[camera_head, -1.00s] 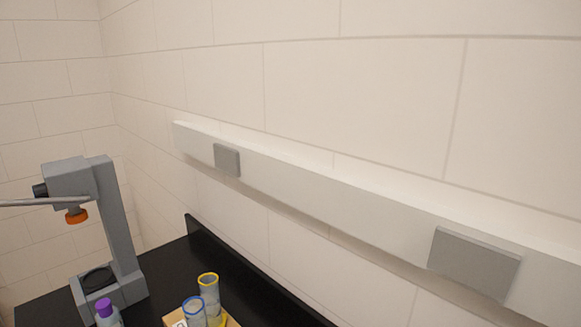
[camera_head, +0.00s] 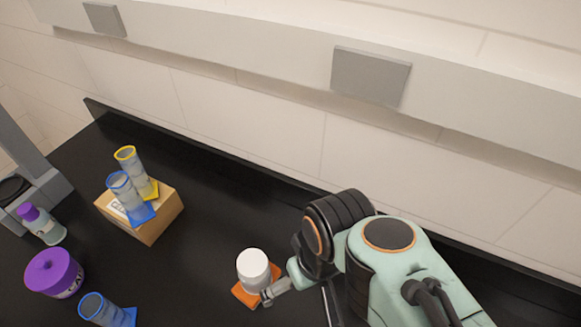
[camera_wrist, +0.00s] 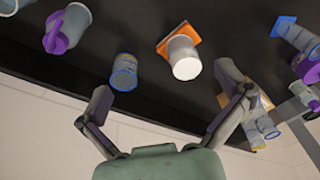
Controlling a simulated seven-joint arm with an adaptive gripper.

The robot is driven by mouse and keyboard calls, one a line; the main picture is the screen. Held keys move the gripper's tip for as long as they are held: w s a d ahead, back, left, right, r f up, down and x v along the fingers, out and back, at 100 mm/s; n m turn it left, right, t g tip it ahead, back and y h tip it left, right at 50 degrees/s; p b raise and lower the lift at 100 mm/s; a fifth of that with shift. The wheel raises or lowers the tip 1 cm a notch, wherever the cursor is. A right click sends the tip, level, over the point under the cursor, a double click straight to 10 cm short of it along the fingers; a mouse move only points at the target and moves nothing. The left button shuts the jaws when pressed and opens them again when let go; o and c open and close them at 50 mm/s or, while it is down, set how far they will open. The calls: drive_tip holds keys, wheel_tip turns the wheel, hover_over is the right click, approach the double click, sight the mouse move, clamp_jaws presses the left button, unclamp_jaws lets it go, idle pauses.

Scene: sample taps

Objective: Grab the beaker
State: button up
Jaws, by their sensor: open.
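I cannot tell for certain which vessel is the beaker. A white-topped cylinder (camera_head: 253,268) with an orange square foot stands on the black bench in the head view. It also shows in the wrist view (camera_wrist: 184,58), beyond the gap between my fingers. My gripper (camera_wrist: 165,80) is open and empty, its two fingers spread wide. In the head view one fingertip shows close beside the white-topped cylinder; whether it touches is unclear. A blue-rimmed clear vessel (camera_wrist: 124,72) is near the left finger in the wrist view. Another blue-rimmed vessel (camera_head: 98,308) is at the head view's lower left.
A cardboard box (camera_head: 158,222) carries a blue-rimmed cylinder (camera_head: 122,190) and a yellow-rimmed cylinder (camera_head: 131,167). A purple-lidded jar (camera_head: 52,272) and purple-capped bottle (camera_head: 43,223) stand at left, near a grey stand (camera_head: 45,185). The wall runs behind the bench (camera_head: 220,205).

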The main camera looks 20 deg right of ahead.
drive_tip(key=w+d+f+m+t, duration=0.1)
drive_tip(key=w+d+f, duration=0.15)
drive_tip(key=w, duration=0.65)
drive_tip(key=w+d+f+m, duration=0.1)
drive_tip(key=w+d+f, duration=0.15)
drive_tip(key=w, duration=0.55)
drive_tip(key=d+f+g, duration=0.1)
drive_tip(key=f, duration=0.4)
drive_tip(key=d+f, duration=0.2)
drive_tip(key=f, duration=0.4)
drive_tip(key=d+f+g, duration=0.1)
drive_tip(key=f, duration=0.5)
drive_tip(key=shift+s+d+f+m+g+h, duration=0.1)
drive_tip(key=shift+s+d+m+g+h, duration=0.2)
drive_tip(key=shift+s+d+m+h, duration=0.1)
drive_tip(key=c, duration=1.1)
